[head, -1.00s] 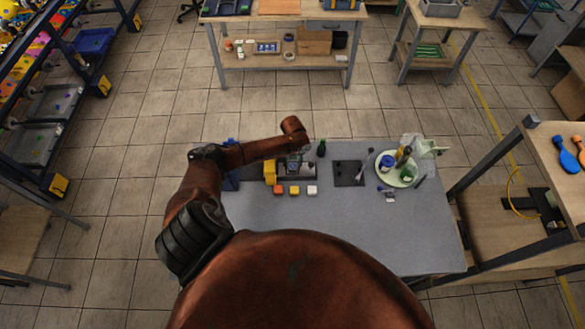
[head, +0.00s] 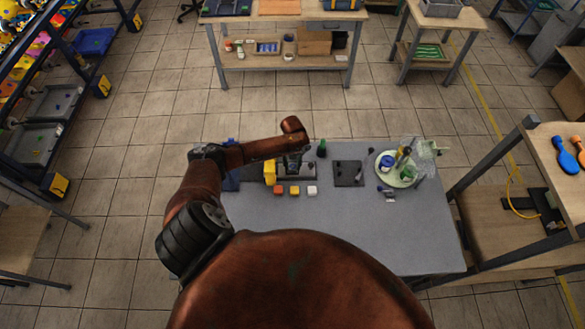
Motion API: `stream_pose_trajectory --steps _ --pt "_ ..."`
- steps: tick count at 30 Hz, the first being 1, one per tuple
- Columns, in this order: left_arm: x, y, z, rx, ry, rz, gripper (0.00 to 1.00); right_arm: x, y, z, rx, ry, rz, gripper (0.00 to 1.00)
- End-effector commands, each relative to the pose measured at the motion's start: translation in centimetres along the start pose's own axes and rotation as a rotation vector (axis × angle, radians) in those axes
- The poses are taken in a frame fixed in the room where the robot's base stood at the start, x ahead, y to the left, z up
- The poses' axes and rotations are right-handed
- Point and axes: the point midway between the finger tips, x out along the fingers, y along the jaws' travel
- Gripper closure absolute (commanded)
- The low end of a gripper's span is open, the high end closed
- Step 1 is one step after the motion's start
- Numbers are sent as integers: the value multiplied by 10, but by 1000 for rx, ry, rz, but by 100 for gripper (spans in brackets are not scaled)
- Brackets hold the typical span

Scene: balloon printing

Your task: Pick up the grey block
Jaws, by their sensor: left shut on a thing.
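My left gripper (head: 293,166) reaches over the grey worktable (head: 350,227) from the left, pointing down beside the yellow device (head: 270,172). It is shut on a small grey thing, which I take to be the grey block; the fingers and arm mostly hide it. I cannot tell whether it is clear of the surface. In front of the gripper lie an orange block (head: 278,190), a yellow block (head: 294,190) and a whitish block (head: 312,190) in a row. My right gripper is not in view.
A dark square pad (head: 348,173) lies right of the gripper, with a green bottle (head: 321,148) behind. A pale round tray (head: 398,171) with bottles is at the table's right. The table's front right is clear.

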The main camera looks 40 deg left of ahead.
Motion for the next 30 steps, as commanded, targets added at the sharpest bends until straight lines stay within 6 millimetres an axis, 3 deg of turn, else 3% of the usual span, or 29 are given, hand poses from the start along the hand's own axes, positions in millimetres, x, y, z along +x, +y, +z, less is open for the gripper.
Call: stream_pose_trajectory --steps 19,30 --pt "-12 0 0 0 -1 0 89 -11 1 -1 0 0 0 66" --pt "-37 0 0 0 -1 0 89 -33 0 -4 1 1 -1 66"
